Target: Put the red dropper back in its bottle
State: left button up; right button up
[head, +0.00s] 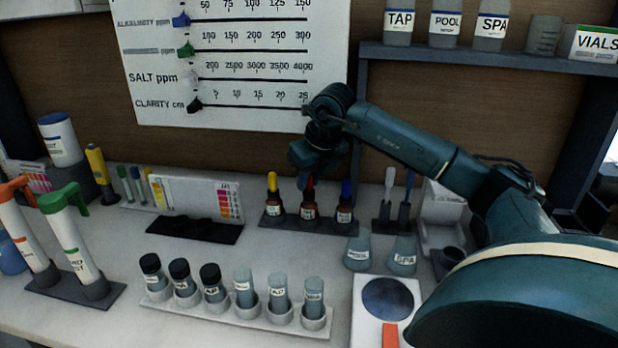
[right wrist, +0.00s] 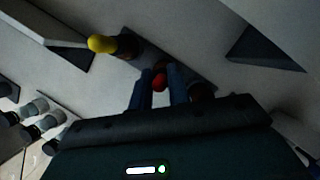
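The red dropper (head: 309,184) shows its red bulb at the mouth of the middle brown bottle (head: 309,211), about level with the yellow bulb beside it. My right gripper (head: 307,180) points down over this bottle. In the right wrist view the red bulb (right wrist: 159,82) lies between the two fingers of my right gripper (right wrist: 160,75), which look closed on it. The gripper hides the dropper's upper part in the head view, and I cannot tell whether it is fully seated. My left gripper is not in view.
A yellow-topped bottle (head: 273,207) stands left of the middle bottle and a blue-topped bottle (head: 345,208) right, close to the fingers. A vial rack (head: 240,313) and two flasks (head: 357,252) stand in front. A shelf (head: 480,57) hangs at upper right.

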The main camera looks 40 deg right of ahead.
jog(key=shift+f+b, duration=0.3)
jog(key=shift+f, duration=0.1)
jog(key=o, duration=0.7)
jog(key=shift+c, duration=0.2)
jog(key=shift+r, duration=0.1)
jog(key=shift+r+p, duration=0.9)
notch_tip(320, 180, up, 4)
jog(key=p, duration=0.3)
jog(key=shift+r+p, duration=0.55)
